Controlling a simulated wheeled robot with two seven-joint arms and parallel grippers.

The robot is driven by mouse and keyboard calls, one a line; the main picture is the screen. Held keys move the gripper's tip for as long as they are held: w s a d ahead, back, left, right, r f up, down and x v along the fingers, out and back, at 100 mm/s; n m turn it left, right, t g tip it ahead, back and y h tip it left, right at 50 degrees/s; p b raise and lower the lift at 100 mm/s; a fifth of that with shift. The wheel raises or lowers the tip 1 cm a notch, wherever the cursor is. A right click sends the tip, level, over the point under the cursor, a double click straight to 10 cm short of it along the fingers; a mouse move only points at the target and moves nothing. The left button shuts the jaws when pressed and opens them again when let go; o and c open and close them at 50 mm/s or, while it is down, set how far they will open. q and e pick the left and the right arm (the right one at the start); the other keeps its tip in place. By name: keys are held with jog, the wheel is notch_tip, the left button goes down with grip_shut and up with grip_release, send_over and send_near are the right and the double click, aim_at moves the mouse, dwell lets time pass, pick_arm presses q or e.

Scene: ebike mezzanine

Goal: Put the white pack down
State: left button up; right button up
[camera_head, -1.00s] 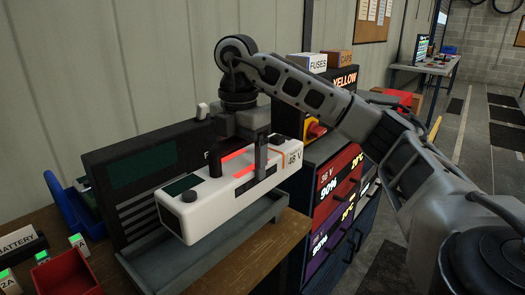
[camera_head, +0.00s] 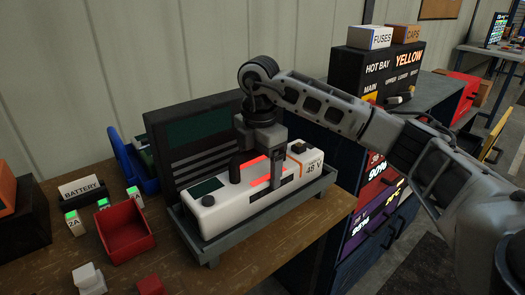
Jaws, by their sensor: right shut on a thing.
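The white pack (camera_head: 227,211) is a long white box marked 48 V, with a red strip, an orange band and a dark panel on top. It is at the grey tray (camera_head: 208,245) on the wooden bench, low within the tray's rim; I cannot tell whether its underside touches the tray floor. My right gripper (camera_head: 262,172) comes down from above and is shut on the pack near its middle, one finger showing on the near side. The far finger is largely hidden. My left gripper is not in view.
A black unit (camera_head: 200,125) stands behind the tray. A red bin (camera_head: 126,230), a BATTERY sign (camera_head: 82,188) and small labelled blocks are to the left. A black HOT BAY box (camera_head: 375,68) carries the FUSES box (camera_head: 369,37) and CAPS box (camera_head: 406,33) at right.

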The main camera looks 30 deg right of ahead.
jog(key=shift+w, duration=0.1)
jog(key=shift+f, duration=0.15)
jog(key=o, duration=1.9)
jog(key=shift+f, duration=0.25)
jog(key=shift+o, duration=0.5)
jog(key=shift+s, duration=0.2)
jog(key=shift+r, duration=0.25)
notch_tip(320, 180, up, 11)
jog(key=shift+f, duration=0.1)
jog(key=shift+r+p, duration=0.3)
jog(key=shift+r, duration=0.2)
